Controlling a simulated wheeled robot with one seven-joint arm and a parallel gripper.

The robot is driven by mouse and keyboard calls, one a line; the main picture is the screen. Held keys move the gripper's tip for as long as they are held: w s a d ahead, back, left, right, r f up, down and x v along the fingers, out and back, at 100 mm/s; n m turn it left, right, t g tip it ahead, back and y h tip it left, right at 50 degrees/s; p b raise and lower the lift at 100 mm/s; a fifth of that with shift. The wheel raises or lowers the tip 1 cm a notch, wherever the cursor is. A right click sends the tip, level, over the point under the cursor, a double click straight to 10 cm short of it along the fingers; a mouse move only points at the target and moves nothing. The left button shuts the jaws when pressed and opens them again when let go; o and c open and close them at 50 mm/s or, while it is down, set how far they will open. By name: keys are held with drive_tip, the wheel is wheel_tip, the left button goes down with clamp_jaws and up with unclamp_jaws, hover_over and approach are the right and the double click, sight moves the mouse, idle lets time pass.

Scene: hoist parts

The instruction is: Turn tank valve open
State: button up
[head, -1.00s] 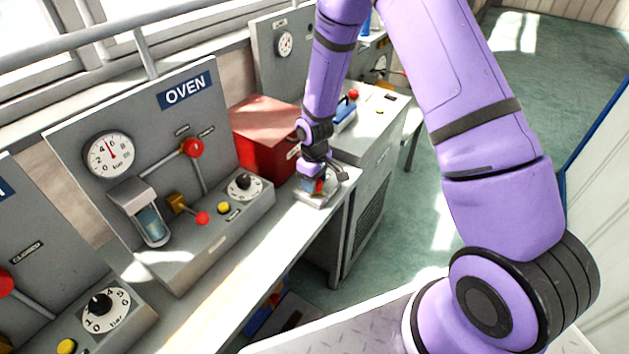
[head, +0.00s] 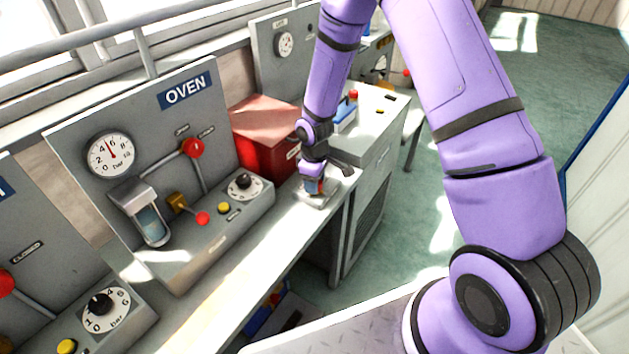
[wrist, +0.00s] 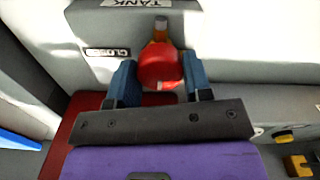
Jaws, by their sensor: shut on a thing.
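The tank valve has a round red knob (wrist: 158,68) on a short brass-coloured stem below a TANK label (wrist: 137,3). A CLOSED label (wrist: 107,53) is to the left of the knob. My gripper (wrist: 160,80) has its blue fingers on either side of the red knob and is shut on it. In the head view my gripper (head: 318,186) points down at a small grey block (head: 317,200) on the bench; the knob is mostly hidden there by the fingers. I cannot read the valve's exact angle.
A red box (head: 262,135) stands on the bench just left of my gripper. The OVEN panel (head: 165,150), with gauge, red levers and dial, is further left. A cabinet with a blue-handled item (head: 345,115) is behind. The floor to the right is free.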

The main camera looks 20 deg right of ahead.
drive_tip(key=o, duration=0.9)
wheel_tip(320, 180, up, 11)
drive_tip(key=shift+f, duration=0.1)
